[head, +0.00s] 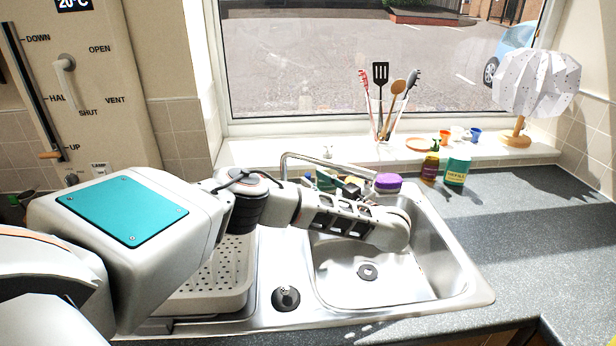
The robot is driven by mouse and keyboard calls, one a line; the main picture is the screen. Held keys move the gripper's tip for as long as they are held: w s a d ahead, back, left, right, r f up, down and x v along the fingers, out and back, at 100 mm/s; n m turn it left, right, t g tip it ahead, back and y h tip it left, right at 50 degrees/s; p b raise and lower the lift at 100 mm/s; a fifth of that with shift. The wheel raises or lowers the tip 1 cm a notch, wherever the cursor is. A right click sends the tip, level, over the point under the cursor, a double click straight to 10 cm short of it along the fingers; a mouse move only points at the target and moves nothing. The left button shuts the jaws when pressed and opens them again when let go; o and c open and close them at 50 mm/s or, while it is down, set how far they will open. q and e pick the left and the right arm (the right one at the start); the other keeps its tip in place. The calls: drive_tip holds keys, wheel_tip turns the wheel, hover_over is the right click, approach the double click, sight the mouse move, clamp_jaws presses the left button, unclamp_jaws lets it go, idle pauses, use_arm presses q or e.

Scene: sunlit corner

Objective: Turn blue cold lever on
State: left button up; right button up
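The metal tap (330,160) stands at the back of the sink, its spout running to the right. I cannot make out a blue cold lever; the tap's base is largely hidden behind my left arm. My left arm reaches from the left across the sink and bends at a rounded joint over the basin. Small dark and tan parts that look like my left gripper (351,188) show behind the forearm, close to the tap. Its fingers are too small and covered to tell whether they are open or touching anything. My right gripper is not in view.
The sink basin (365,290) is empty below my arm. A purple-lidded tub (388,182), a brown bottle (430,166) and a green-and-white container (457,169) stand behind it. Utensils (385,105) and a lamp (537,85) stand on the sill. The right worktop (530,235) is clear.

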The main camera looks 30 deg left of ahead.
sight(308, 176)
use_arm(q)
drive_tip(key=shift+a, duration=0.6)
drive_tip(key=shift+b+x, duration=0.4)
drive_tip(key=shift+x, duration=0.75)
drive_tip(key=shift+r, duration=0.1)
drive_tip(key=shift+d, duration=0.1)
clamp_jaws()
